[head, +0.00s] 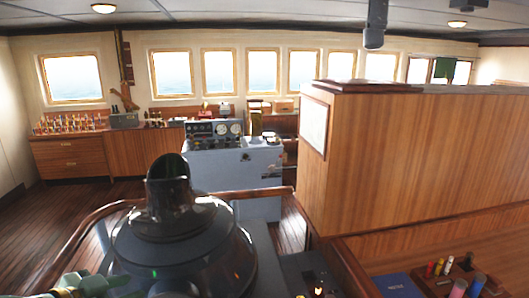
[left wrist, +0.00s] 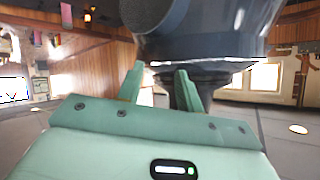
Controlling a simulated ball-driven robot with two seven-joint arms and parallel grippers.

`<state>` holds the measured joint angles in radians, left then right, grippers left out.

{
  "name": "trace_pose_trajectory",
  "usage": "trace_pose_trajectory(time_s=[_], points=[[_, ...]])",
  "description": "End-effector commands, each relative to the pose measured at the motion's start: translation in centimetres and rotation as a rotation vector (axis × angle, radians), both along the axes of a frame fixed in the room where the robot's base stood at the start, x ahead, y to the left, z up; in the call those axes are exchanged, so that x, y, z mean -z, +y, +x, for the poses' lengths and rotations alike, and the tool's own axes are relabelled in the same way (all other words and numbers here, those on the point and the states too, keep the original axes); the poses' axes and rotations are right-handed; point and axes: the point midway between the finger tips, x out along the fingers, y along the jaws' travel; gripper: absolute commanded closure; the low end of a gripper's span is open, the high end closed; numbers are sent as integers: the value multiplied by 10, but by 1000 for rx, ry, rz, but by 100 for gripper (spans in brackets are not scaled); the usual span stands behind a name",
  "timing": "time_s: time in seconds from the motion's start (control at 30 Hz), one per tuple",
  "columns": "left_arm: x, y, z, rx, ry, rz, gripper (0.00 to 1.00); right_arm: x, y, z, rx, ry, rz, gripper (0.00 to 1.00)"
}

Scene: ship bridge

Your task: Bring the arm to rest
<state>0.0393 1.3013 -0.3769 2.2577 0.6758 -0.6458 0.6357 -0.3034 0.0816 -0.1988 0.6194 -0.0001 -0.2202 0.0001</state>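My left gripper (head: 88,286) shows in the lower left corner of the head view as pale green parts, partly cut off by the bottom edge. It is beside the left side of a dark dome-shaped instrument with a hood (head: 180,240). In the left wrist view the two green fingers (left wrist: 159,86) stand apart with nothing seen between them. The dark instrument (left wrist: 205,30) fills the top of that view, beyond the fingers. I cannot tell whether the fingers touch it. My right gripper is in neither view.
A curved wooden rail (head: 85,228) runs around the instrument. A grey console (head: 235,168) stands behind it, and a tall wood-panelled partition (head: 400,160) is to the right. A wooden tray (head: 432,284) with coloured cylinders and a blue book (head: 397,286) lie at lower right. Open floor (head: 60,210) is at left.

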Motion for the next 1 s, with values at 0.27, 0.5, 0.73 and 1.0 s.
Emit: trace_pose_trajectory(time_s=[0.27, 0.5, 0.73, 1.0], points=[[82, -44, -58, -89, -14, 306, 64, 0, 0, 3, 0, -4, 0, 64], [116, -21, -120, -261, 167, 551, 64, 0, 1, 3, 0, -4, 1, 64], [166, -5, -168, -324, 383, 686, 64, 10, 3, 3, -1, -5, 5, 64], [313, -29, -168, -244, 490, 584, 64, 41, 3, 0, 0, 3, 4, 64]])
